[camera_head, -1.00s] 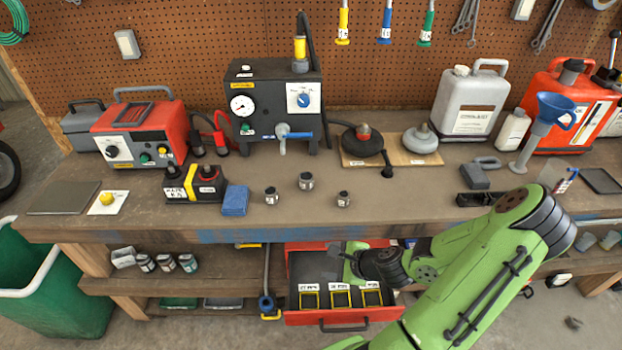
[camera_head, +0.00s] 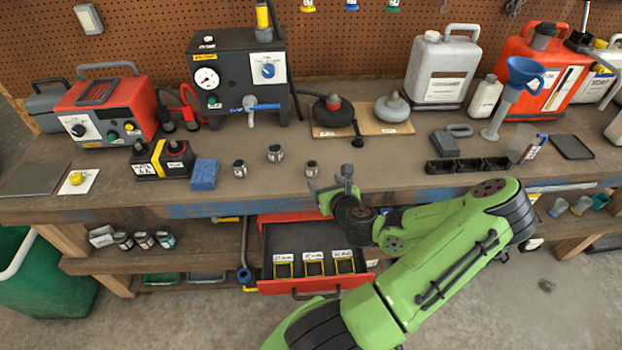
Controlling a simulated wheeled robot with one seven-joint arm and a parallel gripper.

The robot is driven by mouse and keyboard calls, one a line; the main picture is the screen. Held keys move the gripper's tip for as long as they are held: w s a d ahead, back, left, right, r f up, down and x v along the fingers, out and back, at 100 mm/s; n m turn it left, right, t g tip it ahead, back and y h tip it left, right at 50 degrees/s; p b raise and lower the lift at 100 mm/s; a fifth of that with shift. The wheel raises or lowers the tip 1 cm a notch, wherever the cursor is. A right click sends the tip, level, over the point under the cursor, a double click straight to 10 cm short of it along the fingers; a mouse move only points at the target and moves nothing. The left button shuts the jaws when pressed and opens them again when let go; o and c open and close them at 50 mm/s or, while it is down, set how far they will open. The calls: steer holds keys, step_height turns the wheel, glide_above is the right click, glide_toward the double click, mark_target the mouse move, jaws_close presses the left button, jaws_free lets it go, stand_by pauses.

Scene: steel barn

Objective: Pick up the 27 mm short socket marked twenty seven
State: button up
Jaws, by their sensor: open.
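Three short metal sockets stand on the workbench top: a left socket (camera_head: 239,169), a middle socket (camera_head: 275,153) set a little farther back, and a right socket (camera_head: 311,169). Each has a small light label, too small to read, so I cannot tell which is marked twenty seven. The middle one looks slightly larger. My gripper (camera_head: 330,184) is open and empty near the bench's front edge. Its fingers are just in front of and to the right of the right socket, apparently apart from it.
A blue sponge-like block (camera_head: 204,174) lies left of the sockets. A black pump unit (camera_head: 238,80) stands behind them. Below the bench edge, a red drawer (camera_head: 315,240) is open with several labelled yellow-framed slots. The bench (camera_head: 420,192) is clear in front of the black tray (camera_head: 467,165).

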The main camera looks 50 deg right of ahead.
mark_target(312, 166)
steer(key=x, duration=1.1)
steer(key=shift+w+d, duration=0.25)
steer(key=shift+d, duration=0.1)
steer(key=shift+s+a+r, duration=0.1)
steer(key=shift+c, duration=0.6)
steer(key=c, duration=1.1)
